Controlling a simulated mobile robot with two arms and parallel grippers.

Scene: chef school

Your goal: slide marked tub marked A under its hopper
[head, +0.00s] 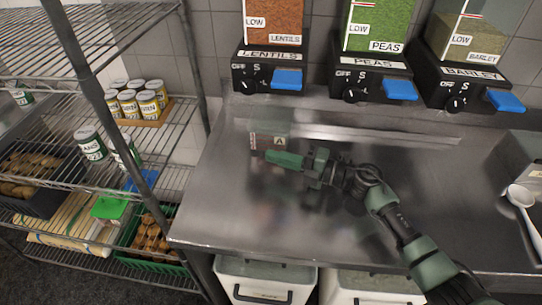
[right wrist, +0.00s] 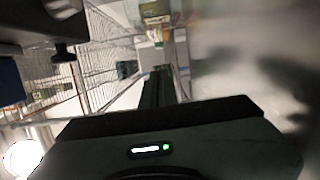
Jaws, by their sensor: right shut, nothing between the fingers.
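A small clear tub marked A (head: 270,130) stands on the steel counter (head: 225,200), near its back edge. In the picture it is just below the lentils hopper (head: 274,22) and its black base (head: 267,72). My right gripper (head: 284,159) is shut and empty, reaching left across the counter, with its green fingers at the near side of the tub. I cannot tell whether they touch it. The shut fingers also show in the right wrist view (right wrist: 158,88). My left gripper is not in view.
The peas hopper (head: 377,25) and barley hopper (head: 462,35) stand to the right. A wire rack (head: 170,180) with cans and crates is on the left. A white ladle (head: 522,198) lies at the far right. The counter's front left is clear.

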